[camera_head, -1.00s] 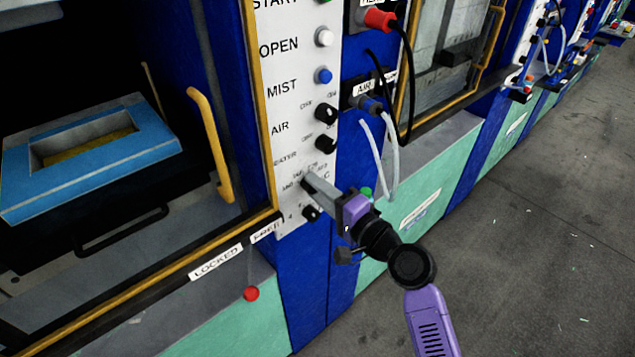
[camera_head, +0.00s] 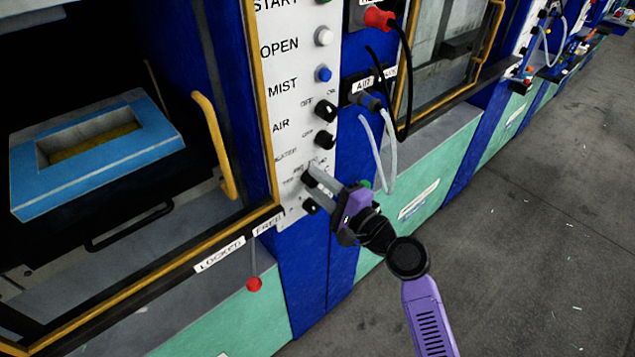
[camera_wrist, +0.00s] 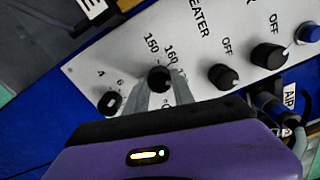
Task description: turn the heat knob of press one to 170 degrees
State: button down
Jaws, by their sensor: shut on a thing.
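The heat knob (camera_wrist: 159,79) is a small black dial on the white control panel, with 150 and 160 printed beside it in the wrist view. My gripper (camera_wrist: 163,90) is shut on it, one grey finger on each side. The fingers and purple gripper body hide the lower part of its scale, and I cannot read its exact setting. In the head view my gripper (camera_head: 310,186) reaches the lower part of the press's panel (camera_head: 291,120), and its fingers largely cover the knob.
A smaller knob (camera_wrist: 109,102) with a number scale sits beside the heat knob. The heater switch (camera_wrist: 222,76) and another OFF-marked switch (camera_wrist: 268,55) are on the other side. A red-ended lever (camera_head: 254,284) hangs below the panel. Hoses (camera_head: 386,150) hang to the right.

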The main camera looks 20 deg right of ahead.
jog(key=shift+d+f, duration=0.1)
jog(key=c, duration=1.1)
grip_release()
jog(key=shift+o, duration=0.2)
jog(key=b+v, duration=0.2)
jog(key=v, duration=0.6)
